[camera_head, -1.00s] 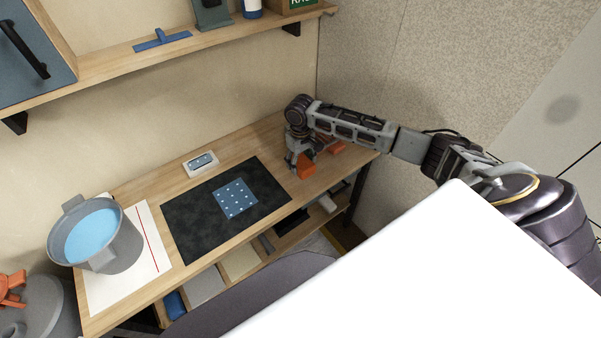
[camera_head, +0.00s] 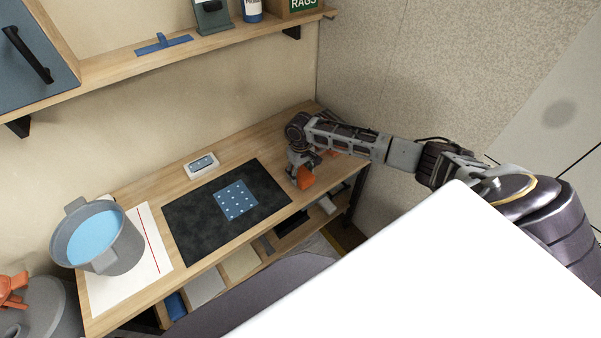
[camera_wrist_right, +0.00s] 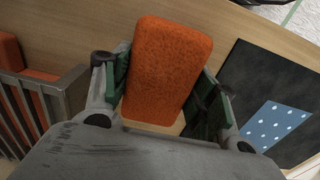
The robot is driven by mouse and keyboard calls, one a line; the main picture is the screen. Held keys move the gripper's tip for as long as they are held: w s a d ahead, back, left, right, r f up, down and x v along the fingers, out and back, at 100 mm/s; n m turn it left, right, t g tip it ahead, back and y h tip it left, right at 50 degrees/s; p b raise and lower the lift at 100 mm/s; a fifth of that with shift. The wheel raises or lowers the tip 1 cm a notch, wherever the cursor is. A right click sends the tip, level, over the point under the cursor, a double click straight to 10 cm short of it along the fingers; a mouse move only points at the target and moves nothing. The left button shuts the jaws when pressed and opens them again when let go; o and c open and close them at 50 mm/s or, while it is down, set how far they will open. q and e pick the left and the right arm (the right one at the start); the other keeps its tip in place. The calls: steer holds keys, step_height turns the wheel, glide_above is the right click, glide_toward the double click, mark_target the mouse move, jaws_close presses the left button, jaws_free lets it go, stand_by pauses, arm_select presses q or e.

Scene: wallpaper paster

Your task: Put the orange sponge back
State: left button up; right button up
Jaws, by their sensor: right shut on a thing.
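The orange sponge (camera_head: 305,178) is between the fingers of my right gripper (camera_head: 302,170), over the right end of the workbench, just right of the black mat. In the right wrist view the sponge (camera_wrist_right: 168,70) stands lengthwise between the two green-padded fingers (camera_wrist_right: 165,95), which are shut on it. Whether its lower end touches the bench cannot be told. A second orange piece (camera_wrist_right: 38,100) sits in a grey slatted rack (camera_wrist_right: 72,92) at the left of the wrist view; in the head view my arm mostly hides it. My left gripper is not in view.
The black mat (camera_head: 190,225) carries a blue dotted square (camera_head: 236,201). A small white tray (camera_head: 202,165) lies behind it. A grey bucket of blue liquid (camera_head: 118,255) stands on white paper at the left. A shelf (camera_head: 110,68) runs above.

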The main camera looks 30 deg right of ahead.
mark_target(301, 172)
steer(key=shift+f, duration=0.4)
steer(key=shift+f, duration=0.15)
steer(key=o, duration=1.1)
steer(key=shift+c, duration=0.2)
steer(key=shift+f+b, duration=0.15)
steer(key=shift+b, duration=0.5)
step_height(301, 172, up, 14)
steer(key=shift+s, duration=0.15)
